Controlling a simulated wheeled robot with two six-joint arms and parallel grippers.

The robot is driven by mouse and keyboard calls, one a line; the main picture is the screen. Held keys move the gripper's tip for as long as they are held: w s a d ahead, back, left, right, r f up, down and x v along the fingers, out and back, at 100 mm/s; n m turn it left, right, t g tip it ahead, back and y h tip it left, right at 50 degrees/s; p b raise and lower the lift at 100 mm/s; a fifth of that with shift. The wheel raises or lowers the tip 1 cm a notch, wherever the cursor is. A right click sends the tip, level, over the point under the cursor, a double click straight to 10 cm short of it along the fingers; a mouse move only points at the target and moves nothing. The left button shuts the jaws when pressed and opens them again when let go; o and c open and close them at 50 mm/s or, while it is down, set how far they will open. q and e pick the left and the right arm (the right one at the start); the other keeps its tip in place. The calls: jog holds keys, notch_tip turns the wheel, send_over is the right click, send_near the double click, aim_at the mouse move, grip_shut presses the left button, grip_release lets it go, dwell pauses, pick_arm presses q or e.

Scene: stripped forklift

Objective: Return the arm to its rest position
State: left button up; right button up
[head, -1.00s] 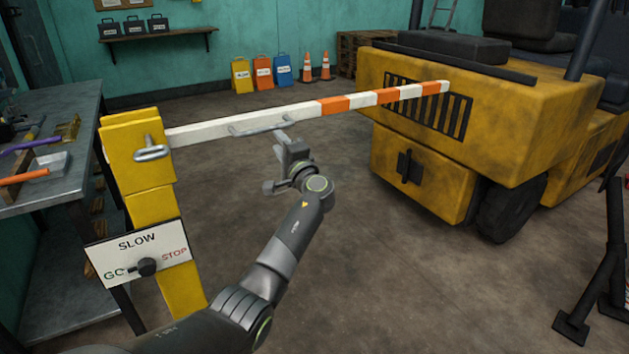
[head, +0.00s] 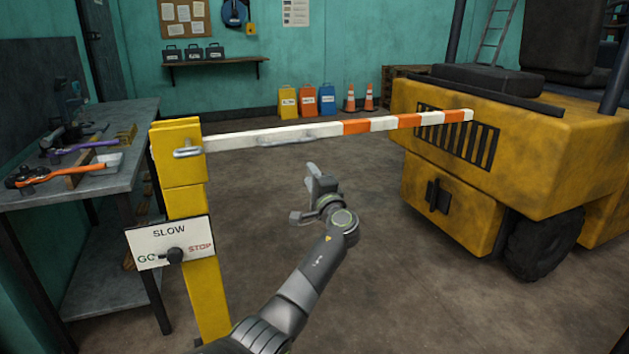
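My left gripper (head: 305,195) hangs over the bare floor in the middle of the head view, just below the barrier arm in the picture. Its fingers are spread apart with nothing between them. The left arm reaches up to it from the bottom edge. The barrier arm (head: 270,139), white with orange bands toward its tip, lies nearly level. A grey handle (head: 286,141) is on its side, apart from the gripper. The yellow post (head: 182,190) carries a sign (head: 170,241) reading SLOW, GO and STOP with a black knob. My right gripper is not in view.
A yellow forklift (head: 490,150) stands at the right, behind the barrier's tip. A metal workbench (head: 110,112) with tools is at the left. Coloured cans (head: 307,100) and traffic cones (head: 350,97) stand at the back wall. The floor right of my arm is clear.

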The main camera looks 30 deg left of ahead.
pick_arm(q)
jog(key=shift+f, duration=0.1)
